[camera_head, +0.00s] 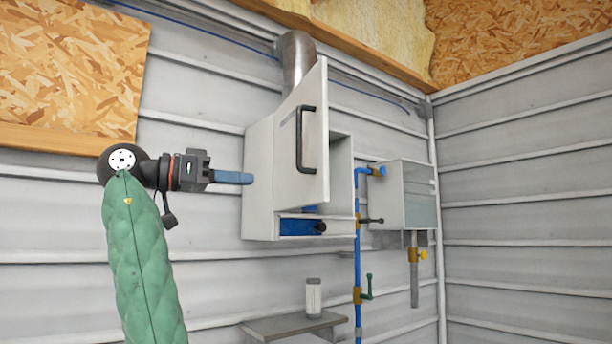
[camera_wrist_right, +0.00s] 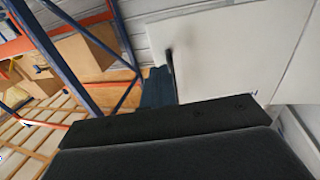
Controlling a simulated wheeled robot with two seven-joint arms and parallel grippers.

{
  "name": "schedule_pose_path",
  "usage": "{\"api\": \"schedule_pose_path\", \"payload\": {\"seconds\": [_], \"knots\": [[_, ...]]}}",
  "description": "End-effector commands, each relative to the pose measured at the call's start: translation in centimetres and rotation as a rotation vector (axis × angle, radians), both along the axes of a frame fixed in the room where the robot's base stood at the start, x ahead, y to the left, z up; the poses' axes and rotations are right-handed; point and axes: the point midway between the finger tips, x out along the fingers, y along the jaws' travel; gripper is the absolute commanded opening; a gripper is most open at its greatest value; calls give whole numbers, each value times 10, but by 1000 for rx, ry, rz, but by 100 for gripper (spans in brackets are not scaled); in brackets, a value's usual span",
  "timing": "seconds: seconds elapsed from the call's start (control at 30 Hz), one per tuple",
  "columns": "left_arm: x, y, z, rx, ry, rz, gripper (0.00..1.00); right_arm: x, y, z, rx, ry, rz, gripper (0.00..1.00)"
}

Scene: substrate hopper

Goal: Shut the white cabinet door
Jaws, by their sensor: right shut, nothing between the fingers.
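The white cabinet (camera_head: 258,190) is on the corrugated wall, and its door (camera_head: 290,125) stands open, swung out toward me. A black bar handle (camera_head: 306,140) is on the door, and the open interior shows to its right. My right gripper (camera_head: 248,178) is shut and empty, its blue fingers pointing right at the cabinet's left side. I cannot tell whether they touch it. In the right wrist view the shut fingers (camera_wrist_right: 158,88) show beside a large white panel (camera_wrist_right: 235,50) with a dark bar. My left gripper is out of view.
A metal duct (camera_head: 297,58) rises from the cabinet top. Blue pipe (camera_head: 358,255) with valves and a smaller grey box (camera_head: 402,195) are to the right. A small shelf (camera_head: 280,326) with a pale canister (camera_head: 313,297) is below. Shelving (camera_wrist_right: 60,50) shows in the wrist view.

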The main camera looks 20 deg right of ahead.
Motion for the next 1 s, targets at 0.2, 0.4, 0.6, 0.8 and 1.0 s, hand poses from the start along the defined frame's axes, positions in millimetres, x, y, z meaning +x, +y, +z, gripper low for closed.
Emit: {"api": "schedule_pose_path", "payload": {"seconds": [0.2, 0.4, 0.6, 0.8, 1.0], "knots": [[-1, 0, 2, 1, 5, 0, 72, -11, 3, 16, -6, -24, -21, 0], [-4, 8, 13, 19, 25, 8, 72, -8, -21, 17, -5, -23, -21, 0], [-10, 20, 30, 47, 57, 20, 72, -5, -56, 17, -4, -22, -20, 0], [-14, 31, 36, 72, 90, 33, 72, -1, -91, 17, -4, -21, -20, 0], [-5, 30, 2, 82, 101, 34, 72, 1, -112, 16, -5, -22, -20, 0]]}}
